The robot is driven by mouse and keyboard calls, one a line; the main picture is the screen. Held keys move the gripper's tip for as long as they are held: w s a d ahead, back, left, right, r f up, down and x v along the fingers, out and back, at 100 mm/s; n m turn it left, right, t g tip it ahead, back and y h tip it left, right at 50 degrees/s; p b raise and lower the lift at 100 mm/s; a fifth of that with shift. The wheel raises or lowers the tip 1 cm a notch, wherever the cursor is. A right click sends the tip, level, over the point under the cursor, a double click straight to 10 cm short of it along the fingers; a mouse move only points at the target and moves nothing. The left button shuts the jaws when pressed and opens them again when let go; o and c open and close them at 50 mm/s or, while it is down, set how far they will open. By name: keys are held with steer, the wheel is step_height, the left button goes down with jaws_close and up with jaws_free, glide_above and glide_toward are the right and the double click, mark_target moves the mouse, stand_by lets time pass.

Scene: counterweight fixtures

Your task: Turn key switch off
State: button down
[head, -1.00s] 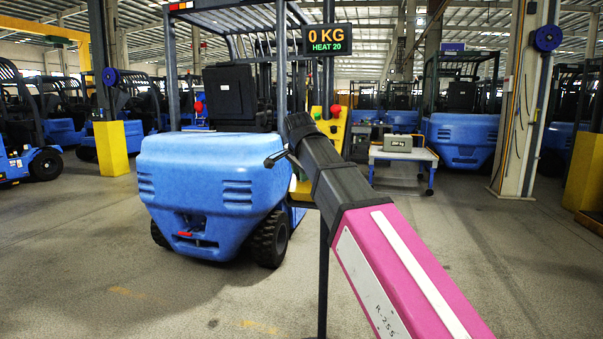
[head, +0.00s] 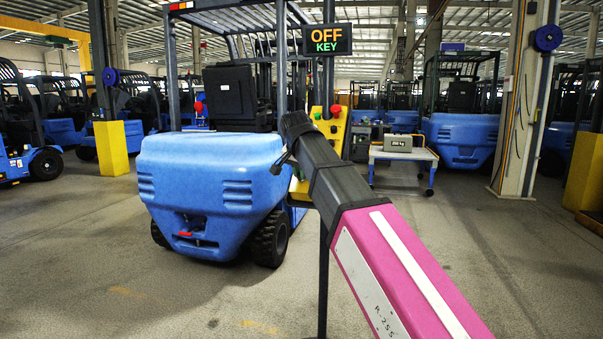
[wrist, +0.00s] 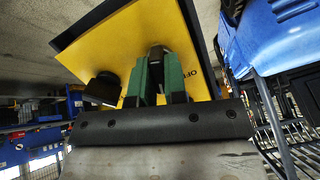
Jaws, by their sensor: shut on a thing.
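The yellow control panel (head: 338,132) stands beside the blue forklift, partly hidden behind my arm. It fills the top of the wrist view (wrist: 112,52). The display (head: 327,40) above it reads "OFF" and "KEY". My gripper (wrist: 157,70) has green fingers and is shut on the dark key switch (wrist: 156,51) at the panel's face. Only a little of the key shows between the fingers. Partly covered lettering is printed just right of the fingers. In the head view the panel's lower part, around the gripper, is largely hidden by my arm.
A dark knob (wrist: 103,88) sticks out of the panel left of my fingers. A red button (head: 335,110) is on the panel's upper part. The blue forklift (head: 205,175) is close on the left. A cart (head: 405,153) with a grey weight stands behind. The floor at right is open.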

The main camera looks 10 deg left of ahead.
steer(key=n, duration=0.5)
steer(key=shift+a+h, duration=0.1)
steer(key=shift+h, duration=0.3)
steer(key=n, duration=0.5)
steer(key=shift+n+h, duration=0.3)
steer(key=shift+h, duration=0.1)
steer(key=shift+a, duration=0.1)
steer(key=c, duration=1.2)
jaws_free()
steer(key=shift+o, duration=0.2)
steer(key=shift+r, duration=0.15)
steer(key=v, duration=1)
steer(key=shift+s+r, duration=0.15)
steer(key=shift+s, duration=0.15)
